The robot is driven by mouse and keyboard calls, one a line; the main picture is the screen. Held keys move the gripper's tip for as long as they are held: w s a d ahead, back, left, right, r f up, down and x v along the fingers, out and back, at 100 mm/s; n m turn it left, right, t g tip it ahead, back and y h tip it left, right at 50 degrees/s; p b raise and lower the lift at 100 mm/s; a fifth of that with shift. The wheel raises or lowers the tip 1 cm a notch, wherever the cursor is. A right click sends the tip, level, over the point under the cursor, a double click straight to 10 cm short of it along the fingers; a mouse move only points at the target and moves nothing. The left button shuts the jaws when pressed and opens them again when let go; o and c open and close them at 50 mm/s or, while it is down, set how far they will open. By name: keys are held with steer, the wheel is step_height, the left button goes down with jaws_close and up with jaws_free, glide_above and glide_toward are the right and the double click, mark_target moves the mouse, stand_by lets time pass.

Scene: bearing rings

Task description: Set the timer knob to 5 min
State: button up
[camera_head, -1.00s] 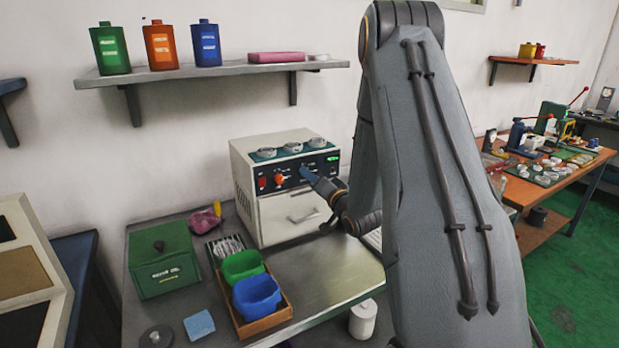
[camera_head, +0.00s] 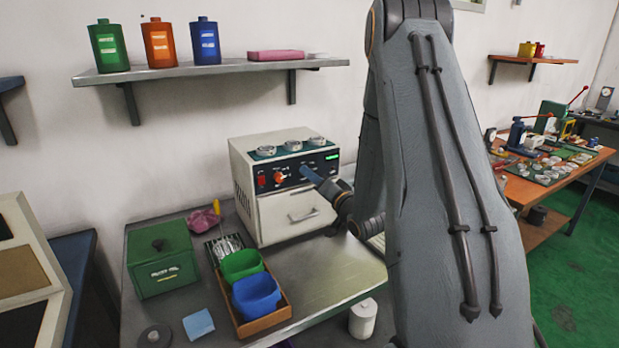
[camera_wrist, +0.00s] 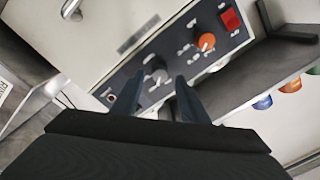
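The heater box (camera_head: 250,190) stands on the bench against the wall, with a dark control panel on its front. In the wrist view, a grey knob (camera_wrist: 158,75) and an orange knob (camera_wrist: 206,42) sit on that panel (camera_wrist: 183,52). The panel's markings are too small to read, so I cannot tell the knob's setting. My gripper (camera_wrist: 157,85) is open, with one blue-grey fingertip on each side of the grey knob and a visible gap; contact does not show. In the head view my gripper (camera_head: 308,173) is at the panel and hides the grey knob; the orange knob (camera_head: 278,177) stays visible.
A red switch (camera_wrist: 230,20) is beside the orange knob. Several metal rings sit on top of the box, and a door handle (camera_head: 303,216) is below the panel. A green box (camera_head: 160,270) and a wooden tray (camera_head: 268,322) with bins stand at front left.

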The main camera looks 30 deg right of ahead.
steer(key=s+b, duration=0.1)
steer(key=s, duration=0.4)
steer(key=shift+s+d+f, duration=0.1)
steer(key=shift+s+d, duration=0.05)
steer(key=shift+s, duration=0.2)
